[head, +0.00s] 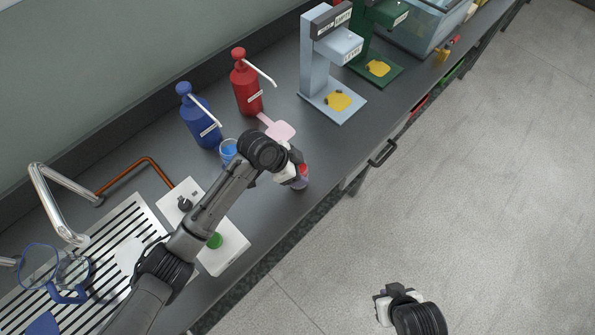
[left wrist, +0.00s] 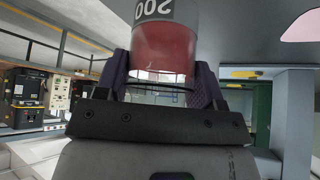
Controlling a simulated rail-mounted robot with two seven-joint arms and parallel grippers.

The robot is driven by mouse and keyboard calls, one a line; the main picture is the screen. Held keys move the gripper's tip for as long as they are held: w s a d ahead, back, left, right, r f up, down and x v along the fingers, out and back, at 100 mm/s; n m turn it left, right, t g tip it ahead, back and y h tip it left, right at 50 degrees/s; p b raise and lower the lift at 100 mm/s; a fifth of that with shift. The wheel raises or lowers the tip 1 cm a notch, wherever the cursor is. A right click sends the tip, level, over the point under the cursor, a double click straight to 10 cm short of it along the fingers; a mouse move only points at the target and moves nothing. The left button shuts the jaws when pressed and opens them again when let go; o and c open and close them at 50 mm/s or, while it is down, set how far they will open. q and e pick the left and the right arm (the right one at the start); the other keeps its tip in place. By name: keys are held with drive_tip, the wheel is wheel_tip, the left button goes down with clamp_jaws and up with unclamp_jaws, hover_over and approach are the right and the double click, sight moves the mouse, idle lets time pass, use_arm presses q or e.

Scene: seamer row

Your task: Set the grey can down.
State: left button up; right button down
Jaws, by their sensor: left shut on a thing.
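The can (left wrist: 165,45) has a grey band marked 200, upside down in the left wrist view, beside a dull red part. My left gripper (left wrist: 162,85) is shut on it, with one dark finger on each side. In the head view the can (head: 302,178) shows only in part beside my left gripper (head: 291,174), near the front edge of the dark counter (head: 325,155). The wrist hides the rest, and I cannot tell whether the can touches the counter. My right gripper (head: 385,299) is over the floor, away from the counter; its fingers are unclear.
A blue cup (head: 228,150) and a pink paddle-shaped item (head: 280,129) are close behind the left wrist. Blue (head: 199,118) and red (head: 246,86) pump bottles stand further back. A light blue machine (head: 317,65) stands to the right. Bare counter lies between it and the can.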

use_arm(q)
drive_tip(key=shift+f, duration=0.7)
drive_tip(key=shift+f, duration=0.15)
drive_tip(key=o, duration=1)
drive_tip(key=shift+o, duration=0.2)
drive_tip(key=shift+a+r, duration=0.15)
drive_tip(key=shift+r, duration=0.3)
drive_tip(key=p+v, duration=0.2)
drive_tip(key=v, duration=0.9)
drive_tip(key=shift+a+r, duration=0.1)
